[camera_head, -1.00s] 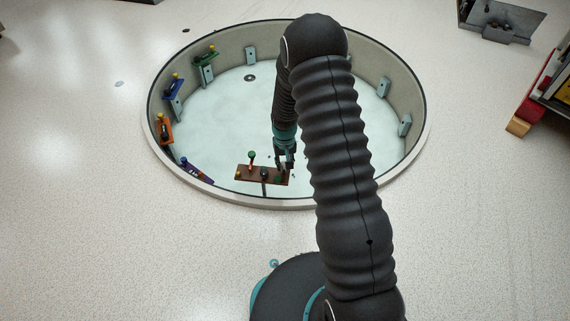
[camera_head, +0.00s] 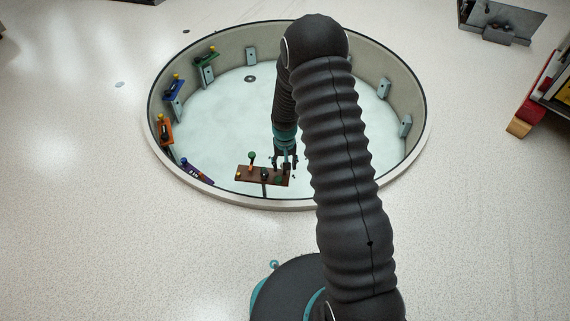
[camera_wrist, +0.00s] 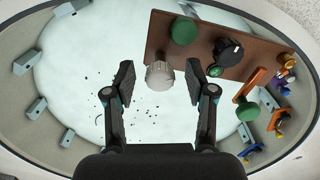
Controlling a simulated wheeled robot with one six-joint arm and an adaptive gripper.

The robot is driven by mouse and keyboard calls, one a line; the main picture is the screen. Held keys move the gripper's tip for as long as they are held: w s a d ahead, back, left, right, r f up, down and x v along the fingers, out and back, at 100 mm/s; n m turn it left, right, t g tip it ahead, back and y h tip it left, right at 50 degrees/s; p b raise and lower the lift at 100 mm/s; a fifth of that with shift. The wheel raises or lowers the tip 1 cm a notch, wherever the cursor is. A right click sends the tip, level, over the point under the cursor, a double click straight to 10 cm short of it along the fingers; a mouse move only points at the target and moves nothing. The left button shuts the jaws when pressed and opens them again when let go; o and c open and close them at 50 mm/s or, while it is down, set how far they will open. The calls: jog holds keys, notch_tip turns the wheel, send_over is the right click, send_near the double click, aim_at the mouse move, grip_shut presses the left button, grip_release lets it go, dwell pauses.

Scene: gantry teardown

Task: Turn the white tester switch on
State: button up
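A brown board (camera_head: 248,180) stands inside the near rim of the round pit. In the wrist view, the board (camera_wrist: 190,50) carries a dark green knob (camera_wrist: 184,30), a black round part (camera_wrist: 228,50) and an orange lever with a green ball (camera_wrist: 247,108). A whitish ribbed knob (camera_wrist: 160,76) shows at the board's edge; I cannot tell whether it is the white tester switch or how it is set. My gripper (camera_head: 285,163) is at the board's right end. In the wrist view its fingers (camera_wrist: 158,86) are apart, one on each side of the whitish knob, with gaps.
The round pit has a raised rim (camera_head: 270,203) and a pale floor (camera_head: 225,120). Orange (camera_head: 165,130), blue (camera_head: 174,90), green (camera_head: 205,58) and purple (camera_head: 196,172) stations line its left wall. Small dark bits lie on the pit floor.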

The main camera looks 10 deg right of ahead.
notch_tip(320, 180, up, 12)
dwell(0.6)
dwell(0.5)
jog(key=s+g, duration=0.1)
jog(key=s, duration=0.4)
jog(key=s+r+t+p, duration=0.2)
jog(key=s+r, duration=0.6)
jog(key=r, duration=0.4)
jog(key=s+r+n+t+p, duration=0.1)
jog(key=s+r+t+p, duration=0.1)
jog(key=s+r, duration=0.7)
jog(key=s+r+t+p, duration=0.2)
jog(key=s+r, duration=0.6)
jog(key=r, duration=0.7)
jog(key=shift+s+r+t+p, duration=0.15)
jog(key=shift+r+t+p, duration=0.2)
jog(key=shift+p, duration=0.45)
dwell(0.8)
